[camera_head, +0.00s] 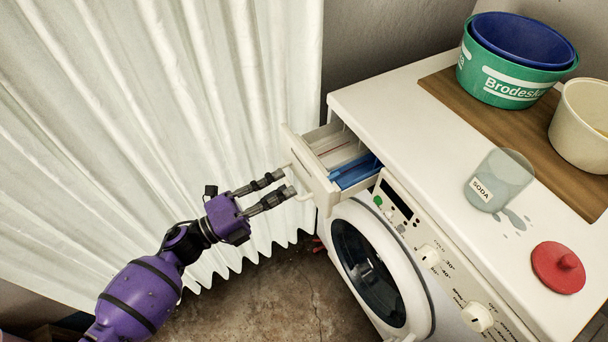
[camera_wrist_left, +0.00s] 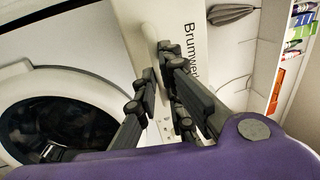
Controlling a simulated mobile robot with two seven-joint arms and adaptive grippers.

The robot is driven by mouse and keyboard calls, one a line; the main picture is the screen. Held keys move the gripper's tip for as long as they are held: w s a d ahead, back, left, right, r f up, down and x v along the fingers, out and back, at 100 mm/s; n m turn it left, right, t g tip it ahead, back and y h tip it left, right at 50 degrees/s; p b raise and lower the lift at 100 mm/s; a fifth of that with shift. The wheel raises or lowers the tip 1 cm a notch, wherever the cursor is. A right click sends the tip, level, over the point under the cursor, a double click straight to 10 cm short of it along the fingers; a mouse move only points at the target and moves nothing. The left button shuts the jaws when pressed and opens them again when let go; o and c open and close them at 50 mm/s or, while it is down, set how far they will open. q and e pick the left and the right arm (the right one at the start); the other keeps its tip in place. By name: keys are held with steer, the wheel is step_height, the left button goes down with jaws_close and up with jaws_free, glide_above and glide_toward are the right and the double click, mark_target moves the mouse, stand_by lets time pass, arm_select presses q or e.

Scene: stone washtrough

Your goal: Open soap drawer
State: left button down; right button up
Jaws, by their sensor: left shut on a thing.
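The soap drawer (camera_head: 322,178) of the white washing machine (camera_head: 408,258) stands pulled out at the machine's upper left corner. Its compartments show from above, one of them with a blue insert (camera_head: 356,171). My left gripper (camera_head: 282,184) is at the drawer's front, its fingers shut on the drawer handle (camera_head: 298,168). In the left wrist view the gripper (camera_wrist_left: 160,78) meets the white drawer front (camera_wrist_left: 193,22), which bears the lettering "Brumwerk", partly hidden by a finger. My right gripper is in neither view.
On the machine top are a wooden board (camera_head: 440,84), a green tub (camera_head: 500,82) with a blue bowl (camera_head: 524,38), a cream bucket (camera_head: 582,125), a soda cup (camera_head: 500,180) and a red lid (camera_head: 558,268). A white curtain (camera_head: 160,110) hangs left. The floor (camera_head: 265,305) in front looks clear.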

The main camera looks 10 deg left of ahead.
arm_select(q)
steer(key=r+v, duration=0.1)
steer(key=v, duration=0.6)
steer(key=shift+s+a, duration=0.15)
steer(key=shift+a, duration=0.15)
steer(key=c, duration=1.9)
jaws_free()
steer(key=shift+o, duration=0.3)
steer(key=shift+r, duration=0.1)
